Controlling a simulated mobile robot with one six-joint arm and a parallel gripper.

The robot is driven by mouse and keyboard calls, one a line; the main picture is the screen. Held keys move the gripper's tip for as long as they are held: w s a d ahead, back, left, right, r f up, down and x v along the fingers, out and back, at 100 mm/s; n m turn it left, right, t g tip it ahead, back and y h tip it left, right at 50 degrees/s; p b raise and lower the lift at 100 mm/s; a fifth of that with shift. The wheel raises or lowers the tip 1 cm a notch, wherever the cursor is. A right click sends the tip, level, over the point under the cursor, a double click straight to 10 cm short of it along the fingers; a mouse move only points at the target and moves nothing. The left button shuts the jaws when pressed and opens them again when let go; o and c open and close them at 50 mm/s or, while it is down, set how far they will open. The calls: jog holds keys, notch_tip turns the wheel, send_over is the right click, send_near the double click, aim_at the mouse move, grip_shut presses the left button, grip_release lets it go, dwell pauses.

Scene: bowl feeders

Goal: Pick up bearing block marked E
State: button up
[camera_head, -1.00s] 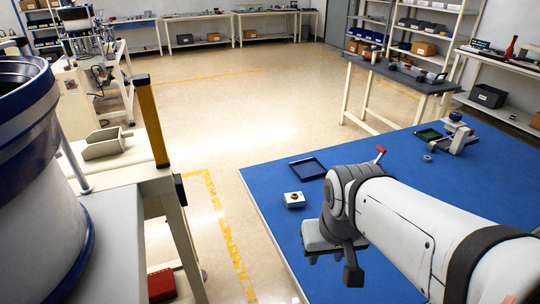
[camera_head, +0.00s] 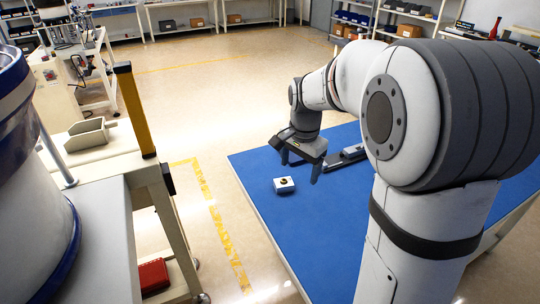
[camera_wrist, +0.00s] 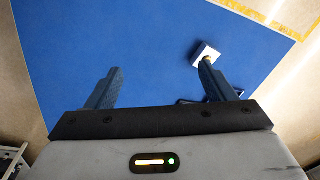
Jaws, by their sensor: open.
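A small white block with a dark round centre (camera_head: 284,185) lies on the blue tabletop (camera_head: 330,225), near its left edge. No letter on it can be read. My gripper (camera_head: 300,167) is open and empty, with its fingers pointing down above the table, up and to the right of the block in the head view. In the wrist view the block (camera_wrist: 207,51) shows just beyond the tip of the right finger, partly covered by it.
A dark tray edge (camera_wrist: 188,101) shows behind the right finger in the wrist view. A dark, flat thing (camera_head: 347,158) lies partly hidden behind my arm. A feeder bowl (camera_head: 30,190) and a bench with a yellow post (camera_head: 134,110) stand at left. The tabletop around the block is clear.

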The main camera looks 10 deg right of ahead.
jog(key=w+f+m, duration=0.6)
jog(key=w+f, duration=0.1)
jog(key=w, duration=0.4)
jog(key=m+g, duration=0.1)
jog(key=m, duration=0.3)
send_over(284, 180)
jog(key=f, duration=0.5)
jog(key=shift+d+f, duration=0.4)
jog(key=shift+w+f, duration=0.1)
jog(key=shift+f, duration=0.25)
jog(key=f, duration=0.5)
jog(key=a+f, duration=0.1)
jog(key=f, duration=0.1)
jog(key=shift+f+p, duration=0.25)
jog(key=shift+p, duration=0.1)
jog(key=shift+c, duration=0.5)
jog(key=c, duration=1.3)
